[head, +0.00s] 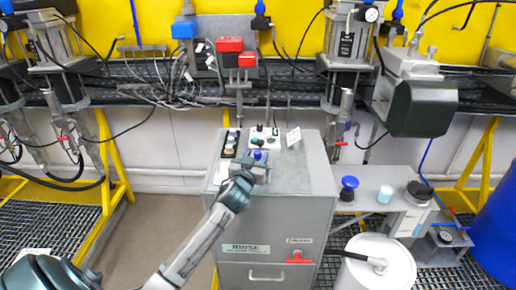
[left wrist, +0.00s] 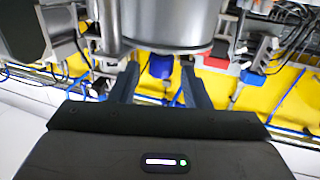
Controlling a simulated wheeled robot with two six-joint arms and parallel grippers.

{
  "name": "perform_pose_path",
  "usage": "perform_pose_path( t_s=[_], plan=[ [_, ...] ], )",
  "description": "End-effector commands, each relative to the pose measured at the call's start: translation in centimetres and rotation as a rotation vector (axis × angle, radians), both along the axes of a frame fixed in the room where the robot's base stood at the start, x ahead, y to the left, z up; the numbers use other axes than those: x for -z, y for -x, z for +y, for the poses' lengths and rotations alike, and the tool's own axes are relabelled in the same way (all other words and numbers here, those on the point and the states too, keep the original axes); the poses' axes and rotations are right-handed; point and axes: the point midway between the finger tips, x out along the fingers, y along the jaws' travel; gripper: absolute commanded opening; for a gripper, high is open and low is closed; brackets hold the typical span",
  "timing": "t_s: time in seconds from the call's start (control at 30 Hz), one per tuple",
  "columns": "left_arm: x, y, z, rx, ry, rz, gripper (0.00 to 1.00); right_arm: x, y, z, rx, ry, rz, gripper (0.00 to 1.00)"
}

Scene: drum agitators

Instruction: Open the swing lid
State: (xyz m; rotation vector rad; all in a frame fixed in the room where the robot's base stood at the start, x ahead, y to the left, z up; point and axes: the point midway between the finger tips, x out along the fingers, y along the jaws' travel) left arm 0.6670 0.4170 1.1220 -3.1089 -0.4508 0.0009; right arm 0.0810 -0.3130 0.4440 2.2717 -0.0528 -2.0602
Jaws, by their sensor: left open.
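No part is plainly marked as the swing lid. A white drum (head: 358,272) with a round top and a grey fitting (head: 378,263) on it stands at the lower right of the head view. My left gripper (head: 262,164) is above the front left of the grey cabinet top, well left of the drum. Its fingers (left wrist: 160,82) are spread apart in the left wrist view, with no object seen held between them. A large metal cylinder (left wrist: 168,22) fills the top of that view, and a blue part shows beyond the fingers. My right gripper is not seen.
The grey cabinet (head: 300,220) carries a RINSE label and small control boxes on top. Agitators and cables line the yellow wall. A blue drum (head: 498,222) stands far right.

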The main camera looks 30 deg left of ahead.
Motion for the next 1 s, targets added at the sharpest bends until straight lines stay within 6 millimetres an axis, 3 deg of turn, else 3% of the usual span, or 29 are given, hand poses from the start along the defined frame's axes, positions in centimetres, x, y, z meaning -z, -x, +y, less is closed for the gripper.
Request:
perform_pose_path(
  t_s=[0.2, 0.53, 0.57, 0.77, 1.0],
  plan=[
    [0.0, -2.0, 0.6, -0.001, 0.000, 0.001, 0.43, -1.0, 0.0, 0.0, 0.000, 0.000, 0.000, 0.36],
    [0.1, -2.4, 0.7, 0.000, 0.000, 0.000, 0.43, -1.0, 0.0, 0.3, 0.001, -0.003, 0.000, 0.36],
    [0.1, -2.4, 0.7, 0.000, 0.000, 0.001, 0.41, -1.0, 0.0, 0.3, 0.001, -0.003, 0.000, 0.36],
    [0.1, -2.4, 0.7, 0.000, 0.000, 0.001, 0.02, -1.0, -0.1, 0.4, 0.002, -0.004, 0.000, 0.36],
    [0.2, -2.2, 1.0, 0.003, -0.002, 0.001, 0.00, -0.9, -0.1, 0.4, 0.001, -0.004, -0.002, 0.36]
  ],
)
